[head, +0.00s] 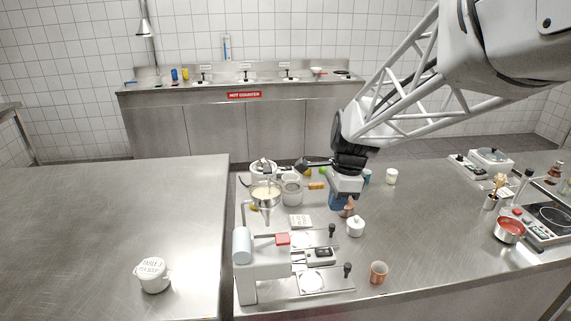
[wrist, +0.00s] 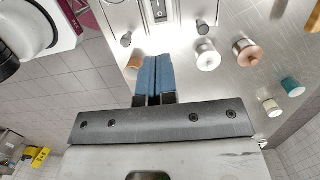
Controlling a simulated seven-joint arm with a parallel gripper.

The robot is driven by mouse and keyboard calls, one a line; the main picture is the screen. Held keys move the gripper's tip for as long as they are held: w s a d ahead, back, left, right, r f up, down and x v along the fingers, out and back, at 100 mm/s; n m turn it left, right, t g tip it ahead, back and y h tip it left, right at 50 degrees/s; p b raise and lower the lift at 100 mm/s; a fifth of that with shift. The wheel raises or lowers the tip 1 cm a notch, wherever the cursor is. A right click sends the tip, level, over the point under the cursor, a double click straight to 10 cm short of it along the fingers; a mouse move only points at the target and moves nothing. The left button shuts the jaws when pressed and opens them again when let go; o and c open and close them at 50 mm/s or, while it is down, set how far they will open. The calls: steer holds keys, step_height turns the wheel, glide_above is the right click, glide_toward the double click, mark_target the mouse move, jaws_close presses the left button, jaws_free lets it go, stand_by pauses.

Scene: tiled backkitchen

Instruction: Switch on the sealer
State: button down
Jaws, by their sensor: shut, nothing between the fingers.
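The sealer (head: 262,268) stands at the near left of the steel counter in the head view, a pale machine with a steel hopper above and a red block on top. A small dark switch (head: 322,253) sits on its plate; it also shows at the top of the wrist view (wrist: 158,10). I cannot tell which way the switch is set. My gripper (head: 338,203) hangs over the counter behind and right of the sealer. Its blue fingers (wrist: 152,78) are shut with nothing between them, pointing toward the sealer's plate in the wrist view, apart from the switch.
Two black knobs (head: 332,231) (head: 347,269) stand up beside the switch. A white lidded jar (head: 355,226) and a copper cup (head: 378,272) are to the right. A white tub (head: 152,275) stands on the left table. A hob (head: 549,217) is at the far right. Mid-right counter is clear.

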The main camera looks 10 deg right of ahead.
mark_target(318, 250)
steer(key=shift+r, duration=0.15)
steer(key=shift+a, duration=0.65)
stand_by(0.6)
steer(key=f, duration=0.4)
steer(key=a+f, duration=0.1)
steer(key=f, duration=0.4)
steer(key=a+f, duration=0.1)
steer(key=f, duration=0.3)
steer(key=shift+f, duration=0.4)
